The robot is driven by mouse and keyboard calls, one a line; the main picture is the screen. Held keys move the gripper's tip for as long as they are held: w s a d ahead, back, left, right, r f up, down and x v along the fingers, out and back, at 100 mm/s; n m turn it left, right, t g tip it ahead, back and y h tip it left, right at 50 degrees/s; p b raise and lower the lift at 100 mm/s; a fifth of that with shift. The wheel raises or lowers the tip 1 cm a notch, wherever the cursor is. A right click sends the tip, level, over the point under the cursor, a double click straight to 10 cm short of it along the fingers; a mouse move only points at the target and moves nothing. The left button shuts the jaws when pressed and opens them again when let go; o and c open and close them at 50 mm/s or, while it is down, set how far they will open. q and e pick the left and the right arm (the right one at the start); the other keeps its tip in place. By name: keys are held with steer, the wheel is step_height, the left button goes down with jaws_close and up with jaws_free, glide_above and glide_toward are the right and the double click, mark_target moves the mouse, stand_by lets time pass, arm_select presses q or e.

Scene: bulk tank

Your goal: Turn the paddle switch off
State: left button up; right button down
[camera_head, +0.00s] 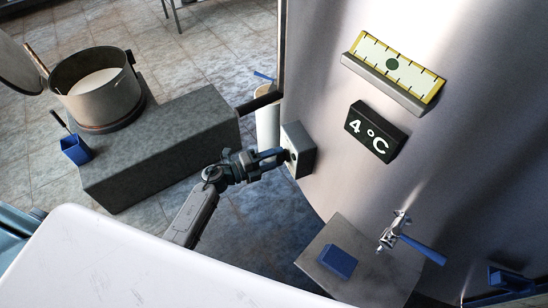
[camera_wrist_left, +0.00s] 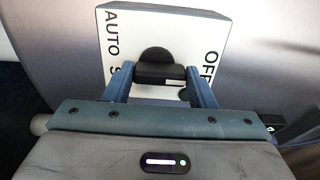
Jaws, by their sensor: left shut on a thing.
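The paddle switch is a pale box (camera_head: 299,150) on the side of the steel tank, with its face partly behind my left gripper in the head view. In the left wrist view the switch face (camera_wrist_left: 122,42) carries AUTO on the left and OFF on the right, with other lettering partly hidden. Its black paddle (camera_wrist_left: 160,74) stands out from a round hub. My left gripper (camera_head: 280,159) is at the switch face, its blue fingers shut on the paddle from both sides. Which label the paddle points to cannot be told. My right gripper is not in view.
The tank (camera_head: 365,155) carries a ruler plate (camera_head: 385,70) and a 4°C display (camera_head: 375,132). A valve with a blue lever (camera_head: 424,250) and a blue block (camera_head: 338,261) are at lower right. A pot (camera_head: 98,90) stands on a grey plinth (camera_head: 165,150) at left.

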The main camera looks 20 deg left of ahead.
arm_select(q)
steer(key=o, duration=1)
steer(key=shift+b+v, duration=2.1)
steer(key=shift+v, duration=3.3)
